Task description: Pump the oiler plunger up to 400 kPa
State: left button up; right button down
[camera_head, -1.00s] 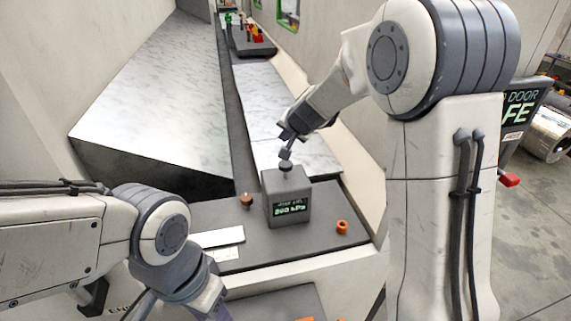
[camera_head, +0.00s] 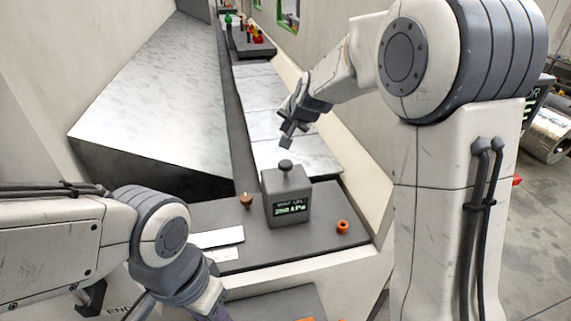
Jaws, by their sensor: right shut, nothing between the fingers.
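The oiler is a grey box (camera_head: 288,208) on the dark shelf, with a lit display (camera_head: 290,209). The display shows a kPa figure that seems to be in the 200s; its small digits are hard to read for sure. The dark round plunger knob (camera_head: 286,165) stands raised on top of the box. My right gripper (camera_head: 286,142) is shut and empty. It points down above the knob, with a visible gap between them. My left arm is at the lower left, and its fingers are beyond the bottom edge of the view.
A brown round knob (camera_head: 246,201) stands left of the oiler, and an orange ring-shaped part (camera_head: 342,227) lies to its right. White cards (camera_head: 219,238) lie at the front left. A dark tray (camera_head: 250,48) with coloured parts is at the back.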

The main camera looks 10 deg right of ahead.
aim_at(285, 163)
notch_tip(285, 163, down, 9)
jog(key=b, duration=0.7)
jog(key=shift+r+b, duration=0.2)
jog(key=shift+b, duration=0.2)
dwell(1.2)
jog(key=shift+f+b, duration=0.4)
jog(key=shift+f+b, duration=1.1)
jog(key=shift+f, duration=0.05)
dwell(1.0)
jog(key=shift+r, duration=0.15)
jog(key=shift+r+p, duration=1.45)
jog(key=shift+p, duration=0.05)
notch_tip(285, 163, up, 5)
jog(key=p, duration=0.5)
jog(key=shift+r, duration=0.1)
